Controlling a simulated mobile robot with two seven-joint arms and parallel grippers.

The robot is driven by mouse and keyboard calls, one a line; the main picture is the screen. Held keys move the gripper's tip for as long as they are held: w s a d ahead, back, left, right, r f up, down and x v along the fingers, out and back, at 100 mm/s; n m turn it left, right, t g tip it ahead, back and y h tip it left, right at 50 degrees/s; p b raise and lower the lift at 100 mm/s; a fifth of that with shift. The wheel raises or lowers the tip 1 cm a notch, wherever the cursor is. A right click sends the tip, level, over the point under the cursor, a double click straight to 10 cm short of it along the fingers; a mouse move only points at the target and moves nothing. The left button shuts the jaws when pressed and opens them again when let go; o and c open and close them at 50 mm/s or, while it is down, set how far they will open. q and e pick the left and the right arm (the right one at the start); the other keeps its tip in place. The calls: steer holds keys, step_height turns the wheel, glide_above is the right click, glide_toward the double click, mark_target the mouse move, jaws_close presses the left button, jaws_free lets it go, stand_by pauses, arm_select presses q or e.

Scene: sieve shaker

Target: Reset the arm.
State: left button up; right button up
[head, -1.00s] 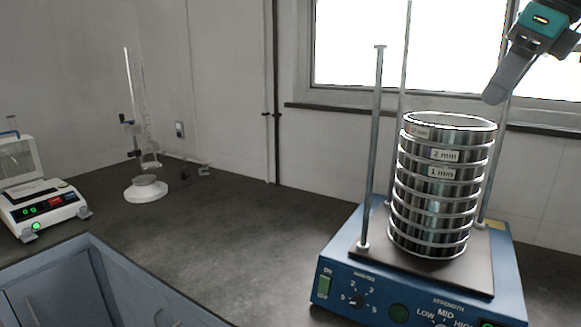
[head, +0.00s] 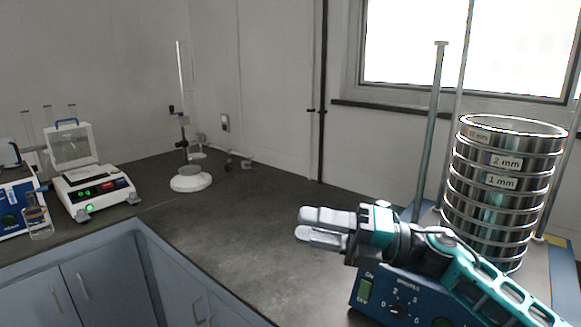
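My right gripper (head: 302,226) is in front of the blue sieve shaker (head: 367,290), its fingers pointing left over the dark bench. The two grey fingers lie close together with nothing visible between them. My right arm comes in from the lower right and covers part of the shaker's front panel. The stack of metal sieves (head: 497,205) stands upright on the shaker, apart from the gripper, with labels such as 2 mm and 1 mm. My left gripper is out of view.
A metal rod (head: 431,130) rises beside the sieves. A white balance (head: 95,192) and a glass bottle (head: 37,222) stand at the left. A stand with a glass tube (head: 190,180) is at the back. The middle of the bench (head: 250,235) is clear.

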steer(key=s+d+f+m+t+h, duration=0.2)
steer(key=d+f+m+t+h, duration=0.35)
steer(key=f+m, duration=0.65)
steer(key=s+d+f+m+t+h, duration=0.2)
steer(key=f+m+t+h, duration=0.55)
steer(key=m, duration=0.75)
steer(key=s+d+f+m+g+h, duration=0.2)
steer(key=s+d+f+m, duration=0.1)
steer(key=s+f, duration=0.4)
steer(key=s+d+f+m+g+h, duration=0.2)
steer(key=s+f+m, duration=0.3)
steer(key=s+f, duration=0.3)
step_height(320, 180, down, 2)
steer(key=shift+d+f+g+h, duration=0.2)
steer(key=shift+d+g+h, duration=0.1)
steer(key=shift+d+g, duration=0.3)
steer(key=shift+s, duration=0.1)
steer(key=shift+d+m, duration=0.15)
steer(key=shift+m, duration=0.15)
